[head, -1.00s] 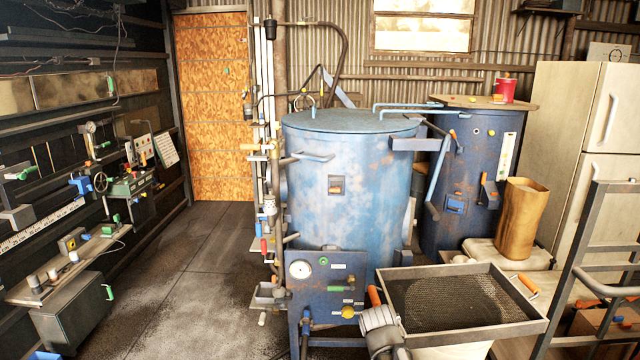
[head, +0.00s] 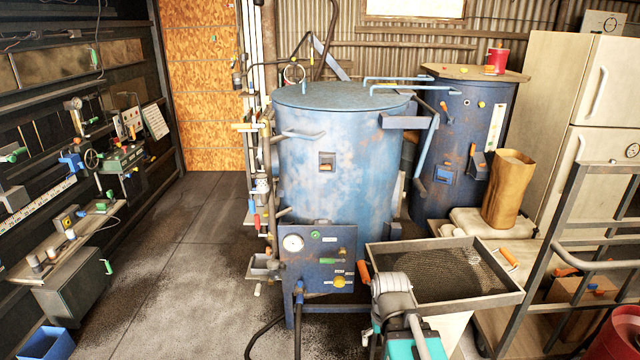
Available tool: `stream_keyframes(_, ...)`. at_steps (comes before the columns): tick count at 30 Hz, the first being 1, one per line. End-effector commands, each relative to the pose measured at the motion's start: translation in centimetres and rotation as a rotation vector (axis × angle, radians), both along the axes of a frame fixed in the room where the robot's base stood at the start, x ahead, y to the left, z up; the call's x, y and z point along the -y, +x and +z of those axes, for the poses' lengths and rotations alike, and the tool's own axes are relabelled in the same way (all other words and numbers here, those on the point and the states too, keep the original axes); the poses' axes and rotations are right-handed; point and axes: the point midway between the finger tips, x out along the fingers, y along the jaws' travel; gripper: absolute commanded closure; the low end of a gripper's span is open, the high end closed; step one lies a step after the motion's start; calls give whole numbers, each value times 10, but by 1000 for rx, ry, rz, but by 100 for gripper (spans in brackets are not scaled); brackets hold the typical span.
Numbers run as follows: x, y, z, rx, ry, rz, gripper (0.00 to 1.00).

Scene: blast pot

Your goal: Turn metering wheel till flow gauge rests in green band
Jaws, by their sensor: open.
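A blue panel (head: 322,256) stands at the front of the big blue tank (head: 345,175). It carries a round white-faced gauge (head: 293,242); its needle and any green band are too small to read. A yellow knob (head: 339,281) sits low on the panel, with a green handle (head: 331,261) above it. I cannot tell whether this knob is the metering wheel. A small spoked wheel (head: 91,158) also shows on the left-hand bench. My grey and teal arm rises at bottom centre, right of the panel; no gripper fingers show.
A mesh-bottomed tray (head: 514,296) with orange handles lies right of the panel, close to my arm. A hose (head: 262,335) runs on the floor below the panel. A grey metal frame (head: 545,265) and red bucket (head: 615,335) are at right. Floor (head: 190,260) left of the tank is open.

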Motion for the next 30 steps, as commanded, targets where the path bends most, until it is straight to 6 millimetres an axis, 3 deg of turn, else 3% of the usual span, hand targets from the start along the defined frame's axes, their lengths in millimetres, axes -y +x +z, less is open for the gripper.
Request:
stream_keyframes(5, 0, 0, -3, 1, -1, 1, 0)
stream_keyframes(11, 0, 1, -20, 3, -1, 1, 0)
stream_keyframes(30, 0, 8, -134, 19, -1, 1, 0)
